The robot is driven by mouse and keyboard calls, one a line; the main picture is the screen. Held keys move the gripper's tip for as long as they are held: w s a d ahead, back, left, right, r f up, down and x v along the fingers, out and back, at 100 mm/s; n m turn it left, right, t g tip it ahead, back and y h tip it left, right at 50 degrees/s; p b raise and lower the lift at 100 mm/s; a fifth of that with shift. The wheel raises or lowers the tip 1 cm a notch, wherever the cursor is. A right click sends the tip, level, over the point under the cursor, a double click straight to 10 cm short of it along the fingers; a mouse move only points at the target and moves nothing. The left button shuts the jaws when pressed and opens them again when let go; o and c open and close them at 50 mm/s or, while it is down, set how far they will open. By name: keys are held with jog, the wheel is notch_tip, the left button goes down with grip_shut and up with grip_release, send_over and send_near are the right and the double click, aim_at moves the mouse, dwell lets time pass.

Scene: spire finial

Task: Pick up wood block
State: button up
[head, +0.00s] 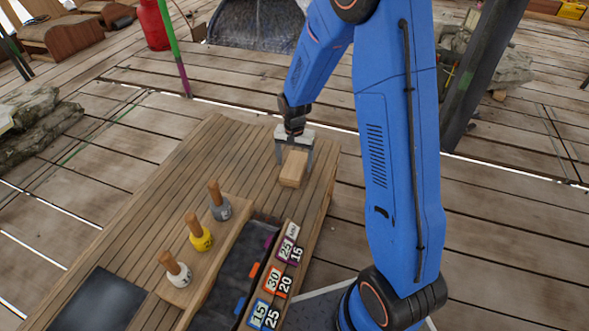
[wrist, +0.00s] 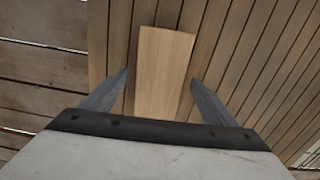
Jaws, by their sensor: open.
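The wood block (head: 293,168) is a plain light-brown rectangular block lying on the slatted wooden table (head: 160,190), near its far right corner. My gripper (head: 293,160) is over the block, pointing down, with its two fingers apart. In the wrist view the block (wrist: 163,70) lies lengthwise between the two open fingers (wrist: 160,92), with a gap visible on each side. The lower part of the block is hidden behind the gripper body there. I cannot tell how far the fingertips are above the table.
Grey, yellow and white weights (head: 201,236) with wooden knobs stand on a wooden stand. Beside it are a dark tray (head: 228,272) with coloured pieces and a rack of numbered cards (head: 275,275). A dark plate (head: 98,300) lies front left. The table's far left is clear.

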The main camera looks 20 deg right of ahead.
jog(key=shift+f, duration=1.2)
jog(key=shift+c, duration=0.5)
jog(key=c, duration=1.2)
